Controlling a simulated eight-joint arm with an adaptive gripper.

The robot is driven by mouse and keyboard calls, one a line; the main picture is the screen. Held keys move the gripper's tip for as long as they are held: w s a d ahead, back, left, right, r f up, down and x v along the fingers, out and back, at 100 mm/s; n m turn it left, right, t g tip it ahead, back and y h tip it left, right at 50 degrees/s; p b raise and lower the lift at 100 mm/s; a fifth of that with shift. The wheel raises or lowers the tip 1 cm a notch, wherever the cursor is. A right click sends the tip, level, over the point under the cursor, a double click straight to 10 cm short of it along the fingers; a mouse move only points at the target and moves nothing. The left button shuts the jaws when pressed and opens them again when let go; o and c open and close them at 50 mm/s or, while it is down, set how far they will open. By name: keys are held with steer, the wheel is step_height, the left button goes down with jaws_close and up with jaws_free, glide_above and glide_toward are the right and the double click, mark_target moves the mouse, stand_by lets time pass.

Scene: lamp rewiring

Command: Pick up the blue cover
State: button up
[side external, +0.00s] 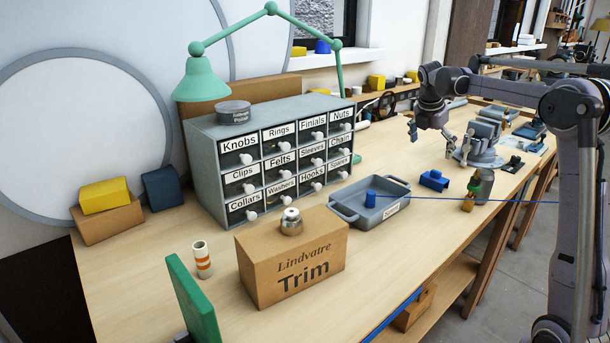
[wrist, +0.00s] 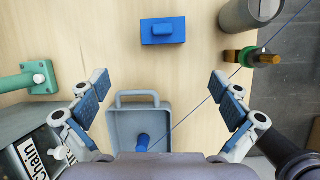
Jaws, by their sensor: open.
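A blue rectangular piece with a raised bar on top, which looks like the blue cover (side external: 433,181), lies flat on the bench to the right of the grey tray. In the wrist view the cover (wrist: 163,31) is at the top centre, beyond my fingertips. My gripper (side external: 431,136) is open and empty, above the bench and behind the cover in the side view. In the wrist view my gripper (wrist: 159,84) has its fingers spread wide, with bare wood and the tray's handle between and below them. Nothing hides the cover.
The grey tray (side external: 345,208) holds a small blue cylinder (side external: 371,199). A thin blue cord (side external: 520,201) runs across the bench past a green-and-brown bottle-like piece (side external: 470,192) and a grey cylinder (wrist: 247,14). A labelled drawer cabinet (side external: 207,165) stands to the left.

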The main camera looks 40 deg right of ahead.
mark_target(436, 171)
steer(key=shift+n, duration=0.5)
steer(key=x, duration=0.4)
steer(key=d+x, duration=0.1)
steer(key=x, duration=0.3)
steer(key=d+x, duration=0.1)
steer(key=x, duration=0.3)
steer(key=shift+s+d+r, duration=0.1)
steer(key=shift+s+r, duration=0.15)
steer(key=c, duration=1.3)
